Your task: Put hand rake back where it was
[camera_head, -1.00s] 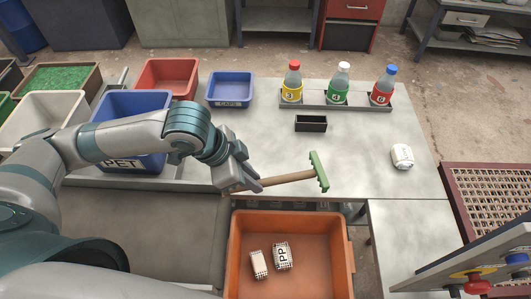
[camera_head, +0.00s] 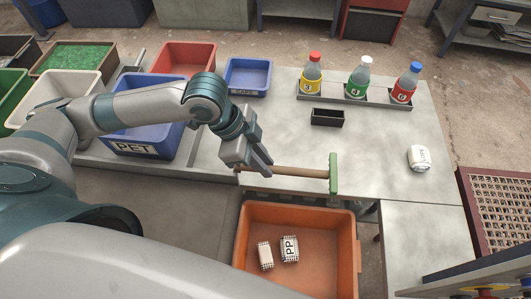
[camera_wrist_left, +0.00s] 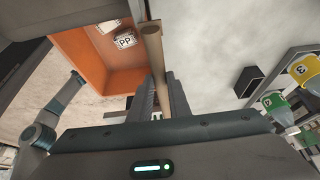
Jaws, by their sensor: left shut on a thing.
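The hand rake has a wooden handle (camera_head: 298,173) and a green head (camera_head: 333,174). My left gripper (camera_head: 257,168) is shut on the handle near its left end. The rake lies roughly level, with its head to the right, by the table's front edge above the orange bin; I cannot tell whether it touches the table. In the left wrist view the handle (camera_wrist_left: 154,48) runs up between the fingers (camera_wrist_left: 156,92), and the green head is not visible there. My right gripper is not in view.
The orange bin (camera_head: 356,235) holds two small labelled blocks. Three capped bottles (camera_head: 359,77) stand in a tray at the table's back, behind a small black box (camera_head: 327,117). A white labelled item (camera_head: 418,158) lies right. A blue PET bin (camera_head: 142,137) stands left. The table's middle is clear.

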